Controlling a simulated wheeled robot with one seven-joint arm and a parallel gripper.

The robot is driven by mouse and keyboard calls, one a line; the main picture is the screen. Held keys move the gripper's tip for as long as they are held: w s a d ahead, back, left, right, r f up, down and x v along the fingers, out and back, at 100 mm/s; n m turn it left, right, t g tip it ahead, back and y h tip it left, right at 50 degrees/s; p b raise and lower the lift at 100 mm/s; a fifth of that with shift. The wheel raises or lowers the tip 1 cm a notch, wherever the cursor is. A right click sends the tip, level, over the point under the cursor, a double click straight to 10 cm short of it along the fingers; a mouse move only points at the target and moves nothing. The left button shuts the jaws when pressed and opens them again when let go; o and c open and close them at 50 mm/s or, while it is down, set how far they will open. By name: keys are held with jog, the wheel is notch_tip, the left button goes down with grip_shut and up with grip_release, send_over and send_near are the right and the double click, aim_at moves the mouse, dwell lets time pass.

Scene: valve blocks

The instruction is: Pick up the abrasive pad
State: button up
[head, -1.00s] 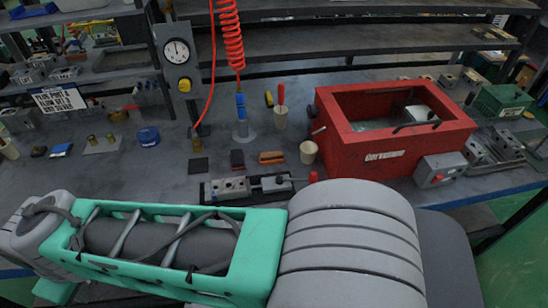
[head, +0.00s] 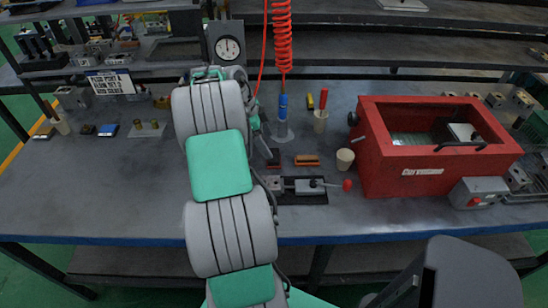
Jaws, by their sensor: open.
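A small dark block with a reddish lower edge (head: 274,158) lies on the workbench just right of my arm; it looks like the abrasive pad, but it is too small to be sure. A flat dark square seen earlier to its left is now hidden behind my arm. My arm, grey with teal covers, rises over the bench left of the block. My gripper cannot be made out; the arm hides it.
An orange-brown brush (head: 306,160) lies right of the block, with a clamp fixture (head: 308,187) in front. A blue-handled tool (head: 283,115) stands behind.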

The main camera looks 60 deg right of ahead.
aim_at(274, 154)
jog(key=p+x, duration=0.1)
jog(key=x, duration=0.4)
jog(key=shift+f, duration=0.45)
jog(key=shift+w, duration=0.1)
jog(key=c, duration=1.5)
jog(key=shift+o, duration=0.2)
jog(key=shift+r, duration=0.1)
jog(key=shift+r, duration=0.25)
notch_tip(274, 154, up, 2)
jog(key=shift+r+b, duration=0.15)
jog(key=shift+b, duration=0.35)
jog(key=w+a+r+b, duration=0.1)
jog(key=a+r+b, duration=0.1)
jog(key=a+r, duration=0.8)
jog(key=a, duration=0.4)
